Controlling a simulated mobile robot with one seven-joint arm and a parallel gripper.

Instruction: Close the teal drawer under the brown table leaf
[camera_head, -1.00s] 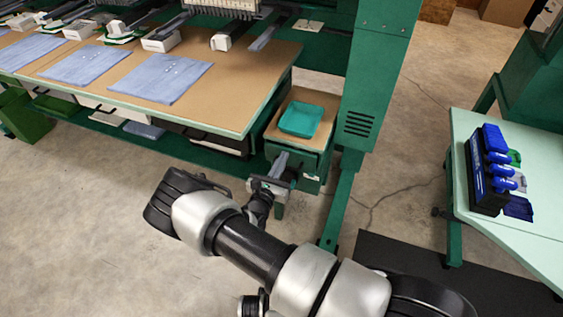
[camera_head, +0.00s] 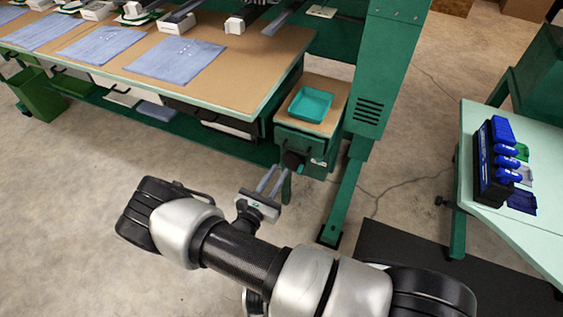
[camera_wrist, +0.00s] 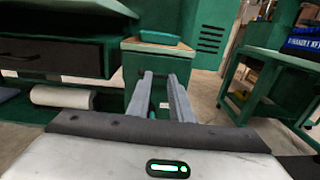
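The brown table leaf (camera_head: 336,96) tops a small green cabinet at the right end of the long table. The teal drawer front (camera_head: 314,148) is below the leaf, with a dark round part (camera_head: 292,160) on it. It looks about flush with the cabinet, but I cannot tell if a gap remains. My gripper (camera_head: 270,178) is in front of and below the drawer, apart from it, fingers pointing towards it. In the wrist view, the two grey fingers (camera_wrist: 160,78) are apart with nothing held, and they hide part of the cabinet front (camera_wrist: 134,90).
A teal tray (camera_head: 310,104) sits on the leaf. The long table (camera_head: 215,75) with blue cloths is at left, with a dark drawer (camera_head: 210,115) beneath. A green post (camera_head: 375,90) stands right of the cabinet. A pale table (camera_head: 535,235) is further right.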

